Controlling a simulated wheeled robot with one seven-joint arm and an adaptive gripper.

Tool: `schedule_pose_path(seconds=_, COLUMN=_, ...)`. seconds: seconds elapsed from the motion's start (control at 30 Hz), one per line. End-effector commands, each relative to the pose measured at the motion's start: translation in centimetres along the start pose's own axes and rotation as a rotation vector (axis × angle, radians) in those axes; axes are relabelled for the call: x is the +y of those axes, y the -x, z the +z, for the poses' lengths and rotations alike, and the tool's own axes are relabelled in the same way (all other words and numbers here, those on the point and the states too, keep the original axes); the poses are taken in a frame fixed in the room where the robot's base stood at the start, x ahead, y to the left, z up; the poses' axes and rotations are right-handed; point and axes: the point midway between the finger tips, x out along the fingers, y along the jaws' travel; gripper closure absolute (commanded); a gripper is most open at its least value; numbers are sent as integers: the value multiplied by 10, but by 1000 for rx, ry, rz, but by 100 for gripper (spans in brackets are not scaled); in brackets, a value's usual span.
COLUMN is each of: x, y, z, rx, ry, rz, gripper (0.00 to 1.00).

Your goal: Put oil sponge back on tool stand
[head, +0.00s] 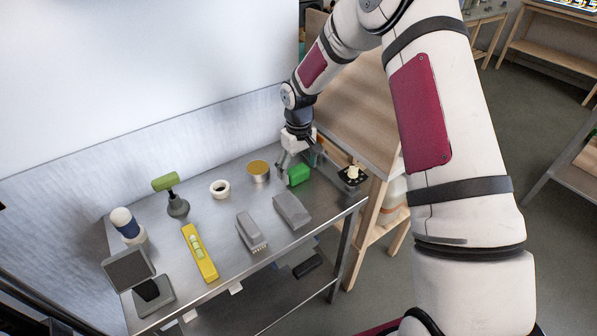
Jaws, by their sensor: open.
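A bright green block (299,175), which looks like the sponge, lies on the metal table near its right side. My gripper (298,164) is open and points down just over the green block. One finger shows beside the block's left end; the other is partly hidden. I cannot tell whether the fingers touch it. A small dark plate with a cream knob (352,175) sits at the table's right edge. I cannot tell for sure which thing is the tool stand.
The metal table (215,225) also carries a tin (258,170), a white ring (220,189), a grey block (292,211), a grey brush (250,231), a yellow level (200,254) and a green-headed tool (170,189). A wooden bench (355,105) stands close on the right.

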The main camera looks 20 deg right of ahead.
Motion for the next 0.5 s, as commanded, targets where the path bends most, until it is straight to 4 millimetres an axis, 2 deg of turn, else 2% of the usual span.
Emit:
schedule_pose_path(seconds=0.3, x=0, y=66, z=-1, rx=4, ry=1, rz=2, gripper=23)
schedule_pose_path(seconds=0.5, x=0, y=95, z=-1, rx=2, ry=0, rz=1, gripper=23)
